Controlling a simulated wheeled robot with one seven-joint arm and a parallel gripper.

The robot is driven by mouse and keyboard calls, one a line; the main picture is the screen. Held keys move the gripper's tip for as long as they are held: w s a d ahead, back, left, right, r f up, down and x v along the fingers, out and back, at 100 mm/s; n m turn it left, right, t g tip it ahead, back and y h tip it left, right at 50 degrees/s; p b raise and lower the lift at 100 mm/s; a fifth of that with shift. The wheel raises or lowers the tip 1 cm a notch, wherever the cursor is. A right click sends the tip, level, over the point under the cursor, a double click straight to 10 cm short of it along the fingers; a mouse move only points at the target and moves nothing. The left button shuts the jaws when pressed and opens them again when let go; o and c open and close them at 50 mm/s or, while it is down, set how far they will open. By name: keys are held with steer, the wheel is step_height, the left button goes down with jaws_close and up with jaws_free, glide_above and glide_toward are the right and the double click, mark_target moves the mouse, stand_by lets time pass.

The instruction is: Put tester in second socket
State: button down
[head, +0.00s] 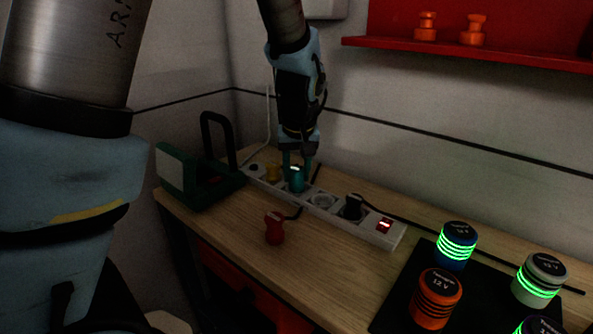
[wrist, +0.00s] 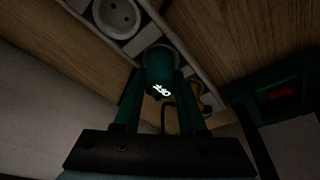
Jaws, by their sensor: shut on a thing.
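A teal tester (head: 297,181) with a small glowing label is between the fingers of my gripper (head: 298,168), upright over the white power strip (head: 372,234). My gripper is shut on it. In the wrist view the tester (wrist: 160,72) meets a round socket between the empty round socket (wrist: 118,16) and a yellow plug (wrist: 207,98). Its lower end is hidden, so I cannot tell how deep it sits. In the head view the empty socket (head: 322,201) is just right of the tester, and the yellow plug (head: 273,172) is just left.
A black plug (head: 352,206) and red switch (head: 384,225) are toward the strip's right end. A red plug-like piece (head: 275,228) stands in front. A green holder (head: 197,178) is at left. Several banded cylinders, including an orange one (head: 436,299), stand on a black mat (head: 402,304).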

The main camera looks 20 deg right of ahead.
steer(key=shift+f+b, duration=0.45)
steer(key=shift+f, duration=0.15)
stand_by(0.3)
steer(key=c, duration=0.8)
jaws_free()
steer(key=shift+o, duration=0.2)
steer(key=shift+r, duration=0.1)
steer(key=p+v, duration=0.9)
steer(key=v, duration=0.1)
steer(key=shift+r, duration=0.45)
steer(key=shift+s, duration=0.1)
steer(key=s+a+f+n+g+b, duration=0.1)
steer(key=a+f+n, duration=0.1)
steer(key=a, duration=2.7)
steer(key=shift+a+f+y+b, duration=0.25)
steer(key=shift+f+y+b, duration=0.05)
steer(key=shift+f, duration=0.05)
